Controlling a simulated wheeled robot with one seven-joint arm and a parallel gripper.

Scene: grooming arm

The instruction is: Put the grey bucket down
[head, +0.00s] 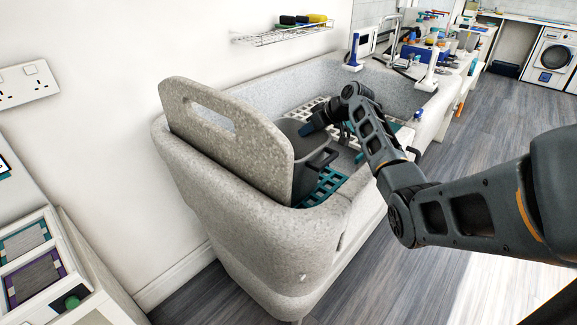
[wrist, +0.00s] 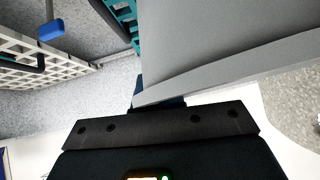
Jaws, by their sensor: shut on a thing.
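The grey bucket (head: 314,160) is inside the speckled grey tub (head: 330,222), partly hidden behind the tub's upright end panel (head: 225,135). A dark handle shows on its right side. My gripper (head: 311,128) reaches over the tub wall and is shut on the bucket's upper part. In the wrist view the bucket (wrist: 220,35) fills the top right as a pale grey wall with a rim band, and my gripper (wrist: 160,98) meets that rim. The bucket's base is hidden, so I cannot tell whether it touches anything below.
A teal grid (head: 325,187) lies low in the tub beside the bucket. A white grid (head: 308,108) is farther back. A wire shelf (head: 283,36) with brushes hangs on the wall. Open floor (head: 490,120) lies right of the tub.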

